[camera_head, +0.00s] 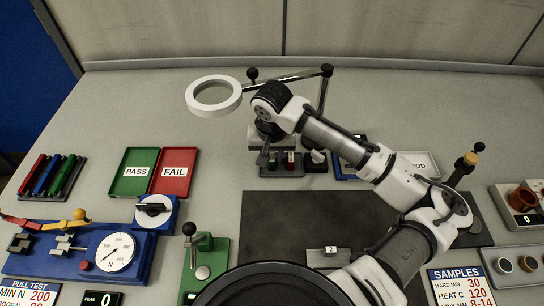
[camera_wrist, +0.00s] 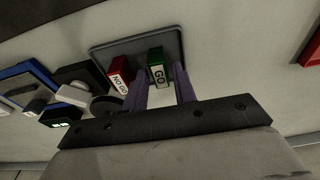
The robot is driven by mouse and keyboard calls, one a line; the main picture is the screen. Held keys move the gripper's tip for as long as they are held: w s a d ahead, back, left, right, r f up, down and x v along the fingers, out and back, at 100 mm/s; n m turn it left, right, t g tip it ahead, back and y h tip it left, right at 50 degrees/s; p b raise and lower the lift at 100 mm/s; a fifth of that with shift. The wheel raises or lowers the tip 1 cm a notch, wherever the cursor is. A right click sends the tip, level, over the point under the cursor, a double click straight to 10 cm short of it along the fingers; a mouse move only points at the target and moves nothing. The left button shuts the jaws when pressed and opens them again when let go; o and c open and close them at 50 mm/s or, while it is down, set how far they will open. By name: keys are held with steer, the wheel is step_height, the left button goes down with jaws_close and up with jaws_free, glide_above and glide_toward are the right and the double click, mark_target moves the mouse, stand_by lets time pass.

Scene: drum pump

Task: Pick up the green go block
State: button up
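The green go block (camera_wrist: 157,69), marked GO, stands in a dark grey tray (camera_wrist: 172,41) in the wrist view. My gripper (camera_wrist: 161,84) is open, with one purple finger on each side of the green block's place in the picture. A gap shows between the block and the right finger. The left finger appears close to the block; I cannot tell if it touches. In the head view the tray (camera_head: 282,173) is at the table's middle, with my gripper (camera_head: 265,158) above its left part, largely hiding the green block.
A red NO GO block (camera_wrist: 119,74) stands in the same tray, just left of my left finger. Dark devices and a blue tray (camera_wrist: 28,75) lie further left. In the head view a ring magnifier (camera_head: 214,96) on a jointed arm stands close behind my gripper.

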steer(key=shift+w+f, duration=0.1)
steer(key=shift+f, duration=0.65)
jaws_close()
steer(key=shift+r, duration=0.1)
